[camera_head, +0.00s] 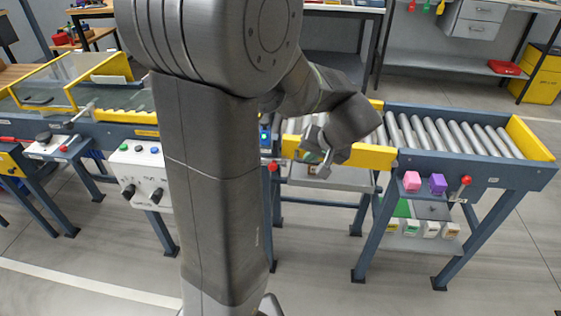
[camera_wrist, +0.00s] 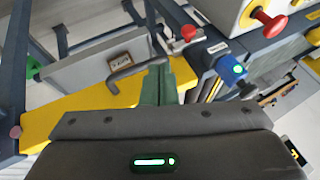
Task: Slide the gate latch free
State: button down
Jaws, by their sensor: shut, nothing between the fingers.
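The yellow gate (camera_head: 368,157) spans a gap in the roller conveyor in the head view. In the wrist view the gate (camera_wrist: 85,110) runs diagonally, with a bent grey handle (camera_wrist: 125,73) on it. A red knob on a grey fitting (camera_wrist: 188,32) sits beyond the gate's end and looks like the latch; a red knob also shows at the gate's left end in the head view (camera_head: 272,167). My gripper (camera_wrist: 157,70) is shut and empty, its fingertips over the gate beside the handle's end. I cannot tell whether they touch. In the head view my gripper (camera_head: 325,166) is at the gate's front.
A blue box with a green light (camera_wrist: 232,70) stands close right of my fingers in the wrist view. A white control box (camera_head: 140,177) is left on the conveyor front. The floor in front is clear.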

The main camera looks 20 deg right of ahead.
aim_at(272, 164)
jog(key=shift+w+f, duration=0.1)
jog(key=shift+f, duration=0.05)
jog(key=w+a+f+b, duration=0.1)
jog(key=w+a+f, duration=0.3)
jog(key=w+f, duration=0.4)
jog(key=shift+f, duration=0.3)
jog(key=shift+w+a+b, duration=0.2)
jog(key=shift+w+a, duration=0.25)
jog(key=shift+a, duration=0.3)
jog(key=shift+w+a+b, duration=0.15)
jog(key=shift+w+a, duration=0.3)
jog(key=shift+a, duration=0.25)
jog(key=shift+d, duration=0.1)
